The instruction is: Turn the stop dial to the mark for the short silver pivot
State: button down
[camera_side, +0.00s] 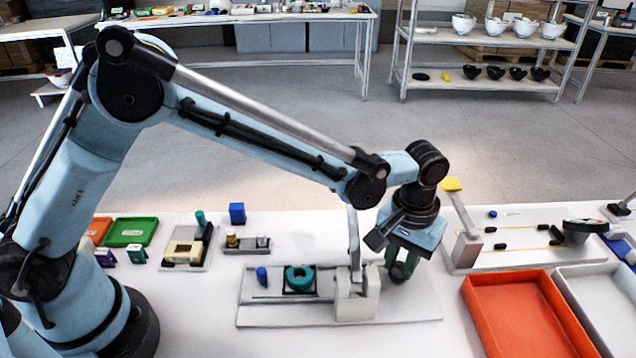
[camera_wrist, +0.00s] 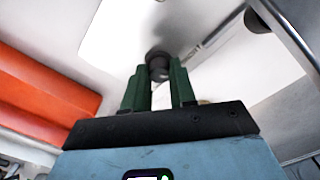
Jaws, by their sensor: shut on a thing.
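My gripper (camera_side: 400,268) points down at the right end of a white base plate (camera_side: 300,318), its green fingers closed around a dark round knob (camera_side: 397,277), which looks like the stop dial. In the wrist view the dark knob (camera_wrist: 158,66) sits between the fingertips of my gripper (camera_wrist: 158,72). The dial's marks and pointer cannot be made out. A short silver pivot (camera_side: 262,241) stands beside a gold one (camera_side: 231,239) in a small grey holder (camera_side: 247,249), behind the plate.
An orange tray (camera_side: 470,300) and a grey tray (camera_side: 570,290) lie to the right. A fixture with a yellow-topped post (camera_side: 466,248) stands behind.

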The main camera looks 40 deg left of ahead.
aim_at(400, 265)
jog(key=shift+n, duration=1)
jog(key=c, duration=0.9)
grip_release()
notch_tip(400, 265, up, 12)
jog(key=shift+r, duration=0.1)
